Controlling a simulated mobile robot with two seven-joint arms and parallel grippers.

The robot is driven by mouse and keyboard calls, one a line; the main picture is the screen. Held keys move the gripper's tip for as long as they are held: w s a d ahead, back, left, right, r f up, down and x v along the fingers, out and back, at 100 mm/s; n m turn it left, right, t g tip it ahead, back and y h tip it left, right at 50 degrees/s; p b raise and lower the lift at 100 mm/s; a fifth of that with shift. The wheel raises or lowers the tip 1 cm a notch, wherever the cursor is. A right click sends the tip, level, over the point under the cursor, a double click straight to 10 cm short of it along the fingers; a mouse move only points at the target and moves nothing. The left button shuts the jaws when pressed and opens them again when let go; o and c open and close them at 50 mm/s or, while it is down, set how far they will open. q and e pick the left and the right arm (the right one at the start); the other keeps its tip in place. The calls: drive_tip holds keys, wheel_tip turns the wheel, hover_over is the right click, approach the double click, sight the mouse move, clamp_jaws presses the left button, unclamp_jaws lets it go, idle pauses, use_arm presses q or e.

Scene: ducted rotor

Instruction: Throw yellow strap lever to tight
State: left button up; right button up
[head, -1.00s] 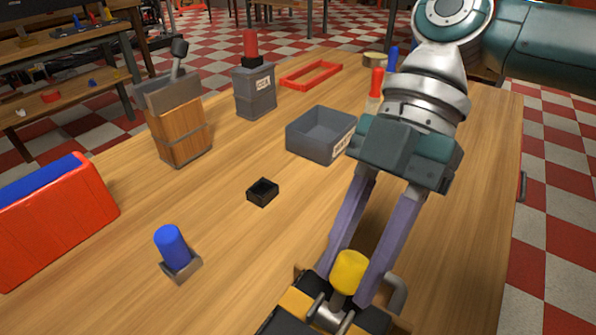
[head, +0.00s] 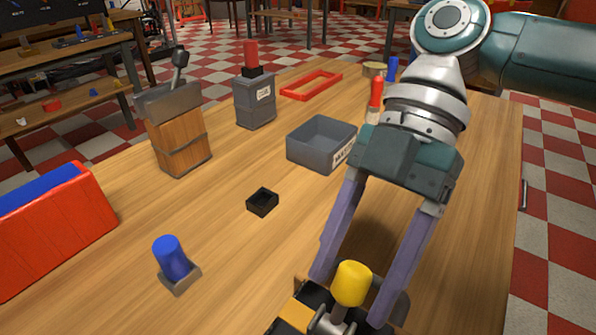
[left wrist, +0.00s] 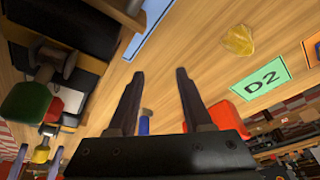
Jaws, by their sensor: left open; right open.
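The yellow strap lever (head: 352,284) stands at the bottom of the head view, with a yellow cylindrical knob on a metal stem. Its base is a dark block with yellow parts, cut off by the frame edge. My right gripper (head: 347,298) is open, with one purple finger on each side of the knob and visible gaps between. In the left wrist view a small yellow knob (left wrist: 41,154) shows at the lower left. My left gripper (left wrist: 156,98) is open and empty there; it is out of the head view.
A blue peg (head: 171,257) in a grey holder, a small black box (head: 262,202), a grey bin (head: 310,152) and a red box (head: 60,232) stand on the table. A green D2 label (left wrist: 262,78) shows in the left wrist view. The middle of the table is mostly clear.

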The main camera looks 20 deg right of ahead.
drive_tip(key=b+v, duration=0.1)
drive_tip(key=v, duration=0.9)
drive_tip(key=shift+f, duration=0.1)
